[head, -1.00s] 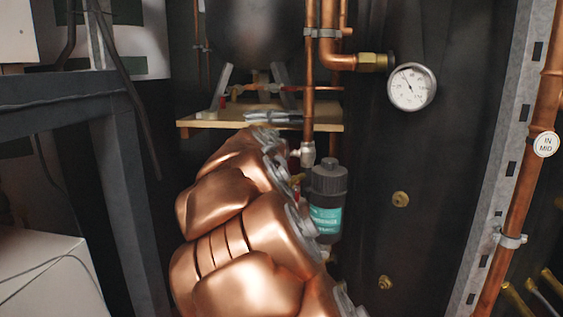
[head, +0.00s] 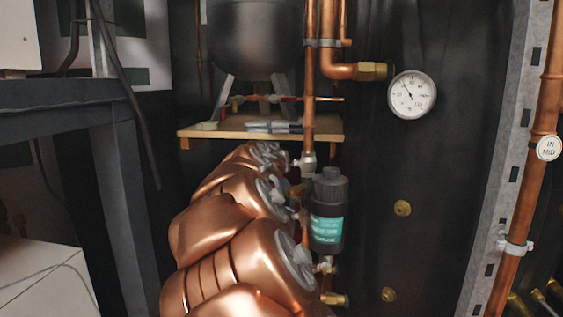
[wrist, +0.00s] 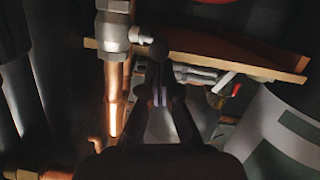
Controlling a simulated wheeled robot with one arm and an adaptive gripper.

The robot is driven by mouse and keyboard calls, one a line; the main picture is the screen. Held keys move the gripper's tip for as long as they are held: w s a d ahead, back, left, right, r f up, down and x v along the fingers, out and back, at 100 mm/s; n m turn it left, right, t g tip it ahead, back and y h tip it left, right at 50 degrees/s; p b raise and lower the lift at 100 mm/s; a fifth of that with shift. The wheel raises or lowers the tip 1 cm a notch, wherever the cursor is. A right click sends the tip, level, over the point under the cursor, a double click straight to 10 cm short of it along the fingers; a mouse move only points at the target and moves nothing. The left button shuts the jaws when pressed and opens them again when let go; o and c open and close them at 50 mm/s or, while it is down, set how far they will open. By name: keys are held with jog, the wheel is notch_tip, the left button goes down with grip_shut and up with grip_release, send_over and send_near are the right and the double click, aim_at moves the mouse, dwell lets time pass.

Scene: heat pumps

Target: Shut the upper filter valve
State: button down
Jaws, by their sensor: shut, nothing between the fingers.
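The filter (head: 329,212) is a dark grey canister with a teal label, mounted on the copper pipework in the head view. The upper filter valve (head: 307,161) is a silver fitting above it, at the foot of a vertical copper pipe. It also shows at the upper left in the wrist view (wrist: 114,32); its handle position is unclear. My gripper (wrist: 159,82) shows dark fingers, shut and empty, just right of and below the valve in the wrist view. I cannot tell whether it touches. My copper-coloured arm hides the gripper in the head view.
A wooden shelf (head: 225,132) with silver tools (head: 272,126) is behind my arm, below a dark tank (head: 252,38). A lower valve (head: 326,266) sits under the filter. A gauge (head: 411,94) hangs at right. A dark metal frame (head: 118,150) stands left.

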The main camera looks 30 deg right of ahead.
jog(key=s+a+r+p, duration=0.2)
jog(key=s+a+r, duration=0.4)
jog(key=a, duration=0.1)
jog(key=shift+s+a+r+p, duration=0.15)
jog(key=shift+s+r+p, duration=0.1)
jog(key=shift+p, duration=0.15)
dwell(0.3)
